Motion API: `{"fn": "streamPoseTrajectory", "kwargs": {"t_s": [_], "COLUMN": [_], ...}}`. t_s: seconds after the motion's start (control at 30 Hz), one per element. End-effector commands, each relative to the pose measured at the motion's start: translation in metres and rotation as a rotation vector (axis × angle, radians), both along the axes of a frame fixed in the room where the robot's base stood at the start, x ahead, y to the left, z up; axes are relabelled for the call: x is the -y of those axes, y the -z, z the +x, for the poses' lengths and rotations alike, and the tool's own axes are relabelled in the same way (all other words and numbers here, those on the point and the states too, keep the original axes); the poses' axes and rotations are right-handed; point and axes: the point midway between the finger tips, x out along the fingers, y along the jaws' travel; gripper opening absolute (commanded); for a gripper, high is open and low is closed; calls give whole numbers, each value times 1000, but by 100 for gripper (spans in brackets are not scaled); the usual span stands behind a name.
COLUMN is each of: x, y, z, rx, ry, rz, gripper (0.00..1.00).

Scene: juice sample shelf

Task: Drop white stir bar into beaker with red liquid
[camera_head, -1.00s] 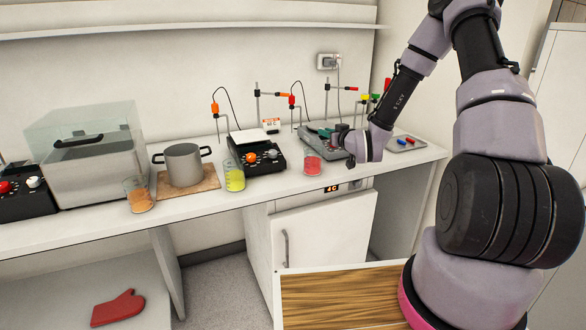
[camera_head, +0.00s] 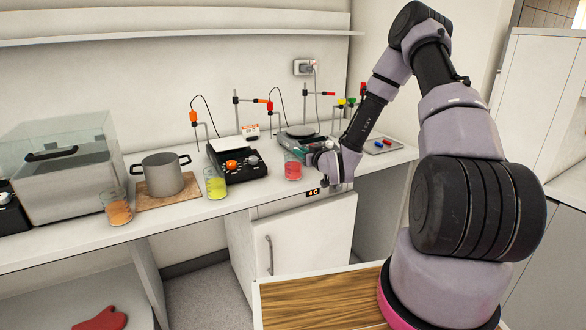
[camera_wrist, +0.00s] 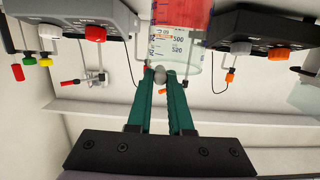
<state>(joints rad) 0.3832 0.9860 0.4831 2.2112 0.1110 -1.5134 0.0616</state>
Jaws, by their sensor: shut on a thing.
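The beaker with red liquid (camera_head: 293,170) stands upright near the counter's front edge. It also shows in the wrist view (camera_wrist: 183,38), upside down, with its liquid at the picture's top. My gripper (camera_wrist: 160,76) has teal fingers shut on the white stir bar (camera_wrist: 159,79), seen as a small pale grey rounded end between the tips. The tips overlap the beaker's open rim end in that view; I cannot tell whether they are over or in front of it. In the head view my gripper (camera_head: 305,151) is just above and right of the beaker, partly hidden by my wrist.
A tray (camera_head: 395,149) with a red and a blue bar lies at right. Two hotplate stirrers (camera_head: 238,163) (camera_head: 301,133) with stands are behind the beaker. A yellow-liquid beaker (camera_head: 216,186), a pot (camera_head: 164,176) and an orange-liquid beaker (camera_head: 117,208) stand left.

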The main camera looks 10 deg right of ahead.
Motion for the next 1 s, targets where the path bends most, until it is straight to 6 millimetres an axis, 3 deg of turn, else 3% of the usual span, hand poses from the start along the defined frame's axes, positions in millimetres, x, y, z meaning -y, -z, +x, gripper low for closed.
{"fn": "streamPoseTrajectory", "kwargs": {"t_s": [0.07,0.1,0.2,0.57,0.67,1.0], "x": [0,0,0,1,5,25], "y": [0,0,0,0,-2,-12], "z": [0,0,0,-4,-14,-77], "rx": [0,0,0,-2,-3,-3], "ry": [0,0,0,0,0,0], "rz": [0,0,0,0,1,1], "gripper": [0,22,54,54,54,54]}}
